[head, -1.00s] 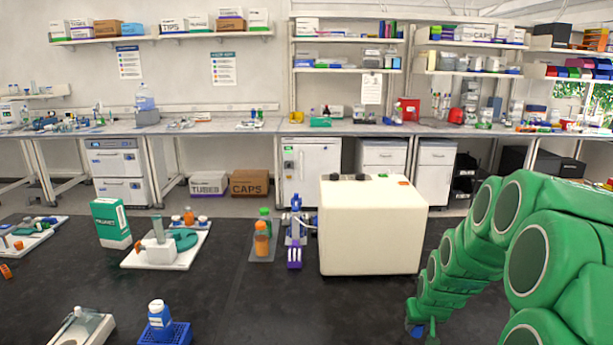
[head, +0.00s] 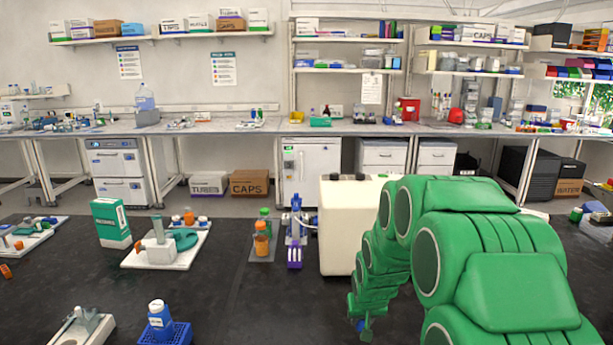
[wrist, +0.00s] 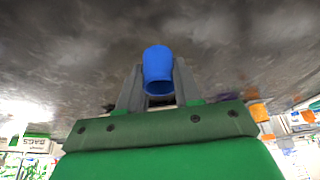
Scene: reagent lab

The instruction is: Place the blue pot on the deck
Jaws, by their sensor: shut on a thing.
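The blue pot (wrist: 157,64) is a small, smooth cup shape between the two grey fingers of my gripper (wrist: 157,82) in the wrist view. The gripper is shut on it, and one end of the pot shows a dark opening. In the head view my gripper (head: 363,322) hangs over the dark bench top in front of the cream box, with only a speck of blue visible there. I cannot tell which surface is the deck; a white board (head: 140,264) with a small instrument lies to the left.
The cream box (head: 342,230) stands just behind my arm, which hides its right side. A blue rack (head: 178,334) with a white-capped bottle is at front left. A purple-and-blue device (head: 295,240) and orange bottle (head: 261,240) stand left of the box. The dark bench (head: 250,310) between is clear.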

